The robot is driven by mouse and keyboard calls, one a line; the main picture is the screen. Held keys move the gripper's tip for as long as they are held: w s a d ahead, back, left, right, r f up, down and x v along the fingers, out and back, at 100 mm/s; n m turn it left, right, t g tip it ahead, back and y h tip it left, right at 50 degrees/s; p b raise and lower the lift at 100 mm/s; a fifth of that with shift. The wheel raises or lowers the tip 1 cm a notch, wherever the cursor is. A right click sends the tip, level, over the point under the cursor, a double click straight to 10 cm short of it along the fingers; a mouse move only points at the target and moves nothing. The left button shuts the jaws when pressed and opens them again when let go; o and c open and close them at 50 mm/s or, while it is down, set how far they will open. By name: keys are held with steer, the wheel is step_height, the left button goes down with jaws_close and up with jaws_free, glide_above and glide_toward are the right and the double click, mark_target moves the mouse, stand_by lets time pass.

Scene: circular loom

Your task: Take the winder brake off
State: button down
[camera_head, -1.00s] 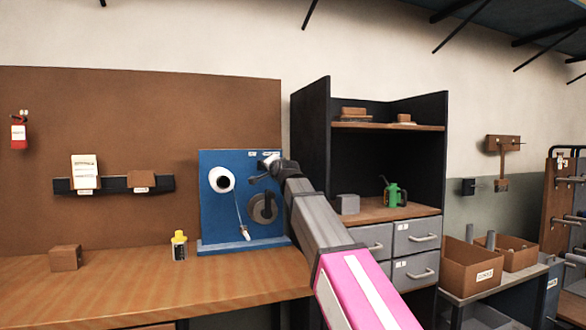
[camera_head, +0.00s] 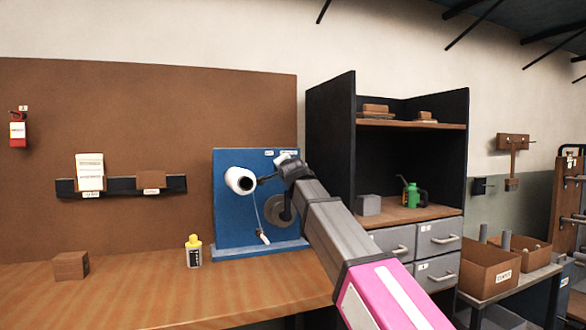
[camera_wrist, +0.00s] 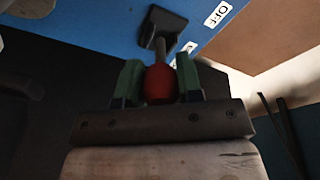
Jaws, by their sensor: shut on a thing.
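The winder brake shows in the wrist view as a lever with a dark base (camera_wrist: 162,22) on the blue panel (camera_wrist: 110,20) and a red knob (camera_wrist: 159,83) at its near end. My gripper (camera_wrist: 160,82) is shut on the red knob, one green finger on each side. An OFF label (camera_wrist: 218,14) is on the panel, to the upper right of the lever base. In the head view the blue winder panel (camera_head: 232,220) stands on the bench, and my arm's end covers its upper right part. The lever is not clear there.
The panel carries a white spool (camera_head: 240,181) and a dark round disc (camera_head: 279,211). A yellow-topped bottle (camera_head: 194,251) and a brown block (camera_head: 71,265) stand on the bench (camera_head: 130,295). A dark shelf unit (camera_head: 331,130) rises close to the right of the panel.

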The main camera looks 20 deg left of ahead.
stand_by(0.4)
steer(key=c, duration=0.8)
jaws_free()
